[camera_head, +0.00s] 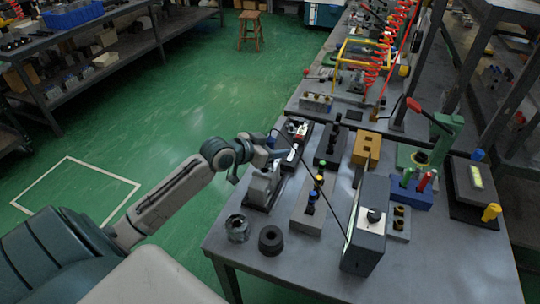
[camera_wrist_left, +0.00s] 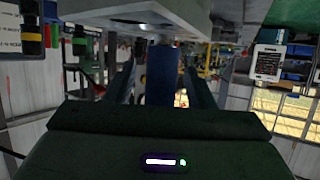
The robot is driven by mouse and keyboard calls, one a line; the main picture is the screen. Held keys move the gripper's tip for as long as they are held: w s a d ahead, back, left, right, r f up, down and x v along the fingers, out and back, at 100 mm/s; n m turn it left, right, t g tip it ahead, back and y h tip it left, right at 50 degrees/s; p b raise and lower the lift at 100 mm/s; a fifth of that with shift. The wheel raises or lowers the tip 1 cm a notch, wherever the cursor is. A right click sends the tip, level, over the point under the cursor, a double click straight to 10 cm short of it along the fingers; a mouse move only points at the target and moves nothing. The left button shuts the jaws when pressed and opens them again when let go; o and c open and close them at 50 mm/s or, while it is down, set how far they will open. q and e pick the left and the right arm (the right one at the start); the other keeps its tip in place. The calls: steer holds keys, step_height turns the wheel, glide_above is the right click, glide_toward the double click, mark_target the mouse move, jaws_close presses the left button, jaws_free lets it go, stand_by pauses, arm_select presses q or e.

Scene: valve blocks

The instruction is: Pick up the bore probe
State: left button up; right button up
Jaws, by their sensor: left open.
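My left gripper (camera_head: 278,153) is open at the near left side of the bench, beside a light grey block (camera_head: 262,186). In the left wrist view a blue cylinder (camera_wrist_left: 162,75) stands between my two dark fingers, against a grey block (camera_wrist_left: 135,14). It looks like a handle, and I cannot tell for sure that it is the bore probe. Contact with the fingers cannot be made out. Black-handled pieces with yellow, green and blue bands (camera_head: 318,180) stand in a grey block (camera_head: 306,216) to the right. My right gripper is not in view.
A tall dark grey box with a knob (camera_head: 368,240) stands at the bench front. A tan block (camera_head: 366,147), a blue holder (camera_head: 412,192) and a green press (camera_head: 440,140) stand further right. The front right bench top is clear.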

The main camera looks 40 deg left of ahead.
arm_select(q)
steer(key=c, duration=1.1)
jaws_close()
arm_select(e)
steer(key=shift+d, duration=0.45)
